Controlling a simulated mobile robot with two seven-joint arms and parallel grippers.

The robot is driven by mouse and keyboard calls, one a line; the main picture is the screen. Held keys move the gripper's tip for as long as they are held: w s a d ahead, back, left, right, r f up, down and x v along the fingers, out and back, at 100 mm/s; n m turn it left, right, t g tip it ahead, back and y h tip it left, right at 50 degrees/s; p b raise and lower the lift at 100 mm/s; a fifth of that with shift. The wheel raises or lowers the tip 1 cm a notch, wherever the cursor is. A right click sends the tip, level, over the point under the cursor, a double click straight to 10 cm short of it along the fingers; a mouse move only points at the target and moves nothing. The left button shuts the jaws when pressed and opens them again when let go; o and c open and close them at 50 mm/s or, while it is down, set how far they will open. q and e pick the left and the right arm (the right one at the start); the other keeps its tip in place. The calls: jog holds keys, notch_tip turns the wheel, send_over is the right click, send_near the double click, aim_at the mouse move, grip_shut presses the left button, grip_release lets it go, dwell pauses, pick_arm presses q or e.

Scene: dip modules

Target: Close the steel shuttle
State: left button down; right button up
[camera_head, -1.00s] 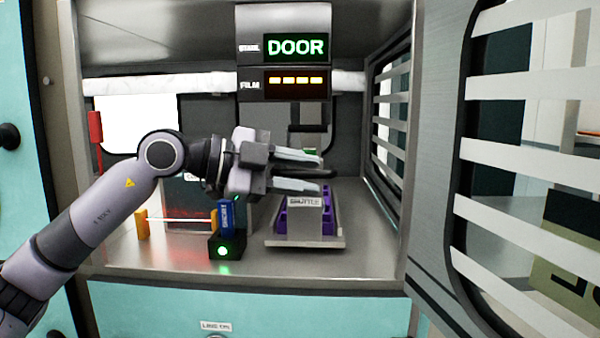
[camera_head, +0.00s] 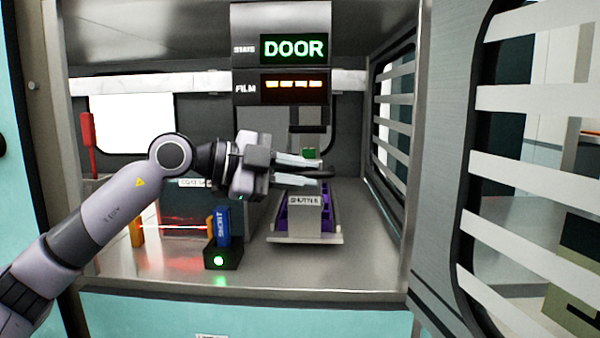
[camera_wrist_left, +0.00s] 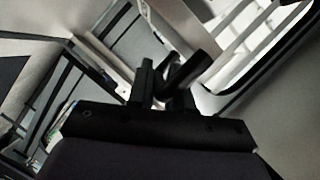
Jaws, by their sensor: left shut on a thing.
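The steel shuttle (camera_head: 304,228) is a metal tray with purple sides and a label on its front. It sits on the chamber floor, right of centre. My left gripper (camera_head: 322,170) reaches in from the left, above and behind the label in the picture. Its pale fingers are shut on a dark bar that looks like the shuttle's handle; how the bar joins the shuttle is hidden. In the left wrist view, my dark fingers (camera_wrist_left: 165,80) point away, with a dark bar at them. My right gripper is in neither view.
A blue block (camera_head: 223,226) stands in a black holder (camera_head: 224,256) with a green light, left of the shuttle. A display (camera_head: 295,48) reading DOOR hangs above. The slatted door (camera_head: 450,150) stands open at the right. The front floor is clear.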

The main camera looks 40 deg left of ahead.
pick_arm(q)
jog(key=c, duration=1.1)
grip_release()
jog(key=shift+s, duration=0.1)
jog(key=b+v, duration=0.3)
jog(key=v, duration=0.4)
jog(key=shift+s, duration=0.1)
